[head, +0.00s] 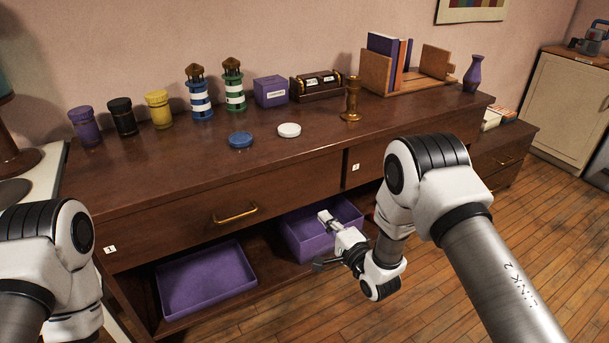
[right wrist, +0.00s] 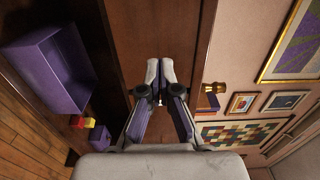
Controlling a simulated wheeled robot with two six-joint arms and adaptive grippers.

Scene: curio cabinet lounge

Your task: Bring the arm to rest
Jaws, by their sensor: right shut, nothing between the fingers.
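My right arm reaches in from the right in the head view. Its gripper (head: 325,217) is in front of the cabinet's lower part, over the right purple bin (head: 349,212) as seen from the head. In the right wrist view the two fingers (right wrist: 160,68) are together and empty, pointing toward the brown cabinet front (right wrist: 160,25). Of my left arm, only white and grey links show at the left edge of the head view. The left gripper is out of the picture.
The wooden cabinet (head: 185,171) has a drawer with a brass handle (head: 235,213) and an open lower shelf with another purple bin (head: 207,279). Jars, two lighthouses (head: 199,99), lids, a brass candlestick (head: 351,100) and books (head: 386,55) stand on top. Floor (head: 440,295) at right is clear.

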